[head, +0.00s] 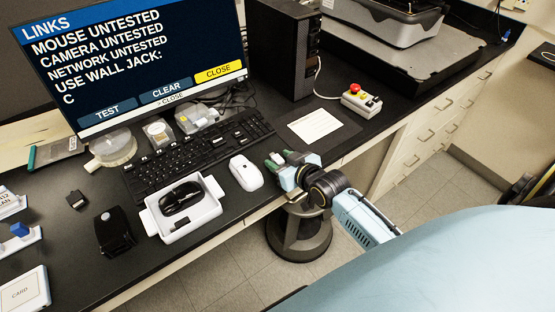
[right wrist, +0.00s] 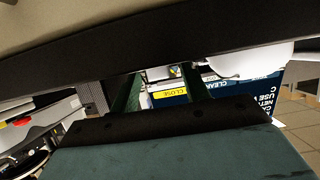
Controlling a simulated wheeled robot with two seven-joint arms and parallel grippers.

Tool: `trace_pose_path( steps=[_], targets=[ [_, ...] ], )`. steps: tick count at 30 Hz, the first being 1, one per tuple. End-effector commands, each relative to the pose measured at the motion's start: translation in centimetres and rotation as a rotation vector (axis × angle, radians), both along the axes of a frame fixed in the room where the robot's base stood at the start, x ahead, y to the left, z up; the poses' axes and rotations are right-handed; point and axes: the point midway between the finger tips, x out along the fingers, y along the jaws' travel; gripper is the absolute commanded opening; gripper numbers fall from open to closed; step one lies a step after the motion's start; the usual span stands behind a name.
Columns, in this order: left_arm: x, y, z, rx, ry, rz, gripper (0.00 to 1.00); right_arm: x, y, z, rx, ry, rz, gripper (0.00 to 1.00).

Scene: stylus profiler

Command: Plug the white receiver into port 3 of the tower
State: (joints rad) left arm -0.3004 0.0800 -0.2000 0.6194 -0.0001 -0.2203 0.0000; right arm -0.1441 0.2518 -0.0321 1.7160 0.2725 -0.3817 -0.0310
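The black tower (head: 283,48) stands at the back of the desk, right of the monitor. Its port numbers are too small to read. My right gripper (head: 281,160) is above the desk's front edge, right of the white mouse (head: 245,173) and well in front of the tower. In the right wrist view its two dark green fingers (right wrist: 163,95) stand apart, with the yellow CLOSE button showing between them. I cannot clearly make out the white receiver in either view. A small dark stick (head: 180,225) lies in the white tray (head: 211,208). My left gripper is not in view.
The monitor (head: 130,60) shows a LINKS page. A keyboard (head: 200,150), a black mouse (head: 181,196), clear containers (head: 198,118), a white card (head: 315,125) and a button box (head: 361,99) crowd the desk. A large instrument (head: 400,22) stands back right.

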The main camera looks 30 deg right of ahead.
Motion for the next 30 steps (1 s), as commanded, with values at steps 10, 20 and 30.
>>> trace_pose_path(
  steps=[10,20,30],
  targets=[
    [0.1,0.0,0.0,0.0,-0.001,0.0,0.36,0.0,0.0,0.0,0.0,0.0,0.0,0.0],
    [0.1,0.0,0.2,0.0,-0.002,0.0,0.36,0.0,0.0,0.9,0.0,-0.003,0.0,0.0],
    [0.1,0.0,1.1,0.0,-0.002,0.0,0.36,0.0,0.0,7.5,-0.002,-0.004,0.001,0.0]
  ],
)
